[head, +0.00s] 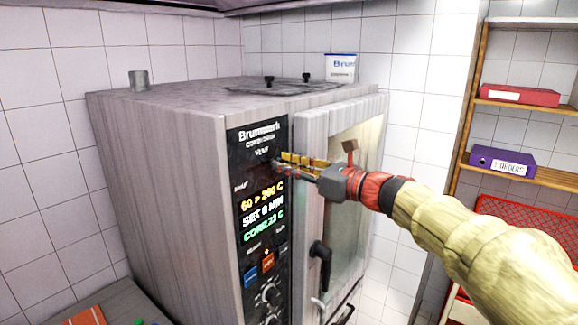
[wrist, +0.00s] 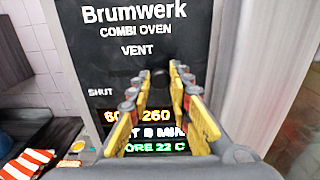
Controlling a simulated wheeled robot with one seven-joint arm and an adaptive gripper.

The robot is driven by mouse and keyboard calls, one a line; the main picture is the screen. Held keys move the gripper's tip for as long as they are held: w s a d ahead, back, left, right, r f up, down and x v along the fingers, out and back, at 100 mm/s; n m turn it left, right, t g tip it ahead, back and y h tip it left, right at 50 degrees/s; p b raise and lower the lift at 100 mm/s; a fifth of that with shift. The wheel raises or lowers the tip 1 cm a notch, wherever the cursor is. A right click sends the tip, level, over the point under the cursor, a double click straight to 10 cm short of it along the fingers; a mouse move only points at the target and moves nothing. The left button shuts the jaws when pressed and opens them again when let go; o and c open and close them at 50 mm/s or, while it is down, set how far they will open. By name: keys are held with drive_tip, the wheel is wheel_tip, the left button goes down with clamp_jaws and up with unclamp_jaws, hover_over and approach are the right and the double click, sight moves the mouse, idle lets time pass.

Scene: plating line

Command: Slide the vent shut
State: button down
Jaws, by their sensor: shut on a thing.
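The combi oven (head: 165,180) has a black control panel with the word VENT near its top and SHUT lower left of it. In the wrist view the vent's dark knob (wrist: 159,77) shows below VENT, to the right of SHUT and above the lit display. My gripper (head: 279,164) reaches the panel from the right. In the wrist view my gripper (wrist: 155,83) has its yellow-padded fingers on either side of the knob, shut on it. The fingers hide part of the knob and the slot around it.
The oven door handle (head: 320,265) and glass door lie right of the panel, close under my arm. Displays, buttons and dials sit below the vent. Shelves with a red binder (head: 518,95) and a purple binder (head: 502,162) stand at the right. A striped cloth (wrist: 25,163) lies lower left.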

sight(250, 169)
drive_tip(key=s+a+b, duration=0.1)
drive_tip(key=s+a, duration=0.1)
drive_tip(key=s+a+b, duration=0.1)
drive_tip(key=s+a, duration=0.1)
drive_tip(key=s, duration=0.1)
drive_tip(key=shift+s+a, duration=0.1)
drive_tip(key=shift+s, duration=0.1)
drive_tip(key=shift+w, duration=0.1)
drive_tip(key=c, duration=1.6)
unclamp_jaws()
drive_tip(key=shift+a, duration=0.1)
drive_tip(key=shift+s, duration=0.2)
drive_tip(key=v, duration=1.2)
